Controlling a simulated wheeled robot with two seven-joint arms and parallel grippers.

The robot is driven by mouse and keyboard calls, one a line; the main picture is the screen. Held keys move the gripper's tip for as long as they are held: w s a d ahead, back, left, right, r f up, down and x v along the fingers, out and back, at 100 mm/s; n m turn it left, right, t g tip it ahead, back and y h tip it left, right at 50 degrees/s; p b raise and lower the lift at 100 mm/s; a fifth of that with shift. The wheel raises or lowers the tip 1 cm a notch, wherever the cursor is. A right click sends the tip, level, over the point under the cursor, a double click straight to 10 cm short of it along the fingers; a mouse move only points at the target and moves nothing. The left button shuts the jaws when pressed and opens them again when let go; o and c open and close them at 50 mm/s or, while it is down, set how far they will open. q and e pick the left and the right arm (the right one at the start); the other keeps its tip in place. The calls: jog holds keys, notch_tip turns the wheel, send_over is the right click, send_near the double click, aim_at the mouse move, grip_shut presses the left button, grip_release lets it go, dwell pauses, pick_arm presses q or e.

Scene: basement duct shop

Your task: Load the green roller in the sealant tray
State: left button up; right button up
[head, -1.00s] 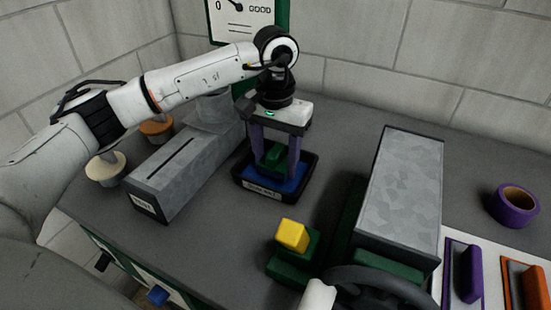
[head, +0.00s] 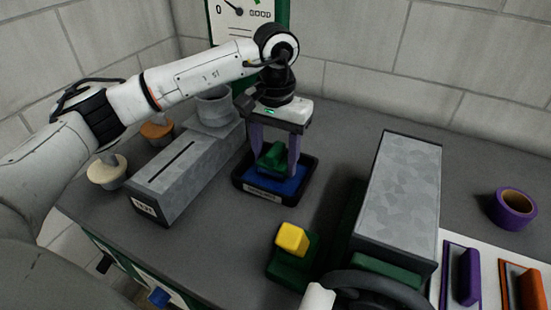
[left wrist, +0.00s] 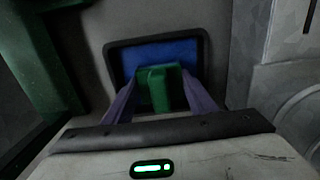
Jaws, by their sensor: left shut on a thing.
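The sealant tray (head: 243,185) is a black-rimmed tray with blue sealant (head: 292,187) in it, at the middle of the bench. My left gripper (head: 274,160) is over the tray, pointing down, with its purple fingers shut on the green roller (head: 272,156). In the left wrist view the green roller (left wrist: 158,88) sits between the fingers, in front of the blue sealant (left wrist: 150,55). I cannot tell whether the roller's underside touches the sealant. My right gripper is not clearly in view.
A grey slotted duct box (head: 180,175) stands left of the tray. A larger grey duct (head: 400,195) stands at the right. A yellow block (head: 292,238) on a green base is in front. A purple tape roll (head: 514,208) and purple and orange tools lie far right.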

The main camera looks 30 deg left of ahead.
aim_at(276, 149)
pick_arm(q)
jog(key=shift+r+p, duration=1.5)
jog(key=shift+r, duration=1.3)
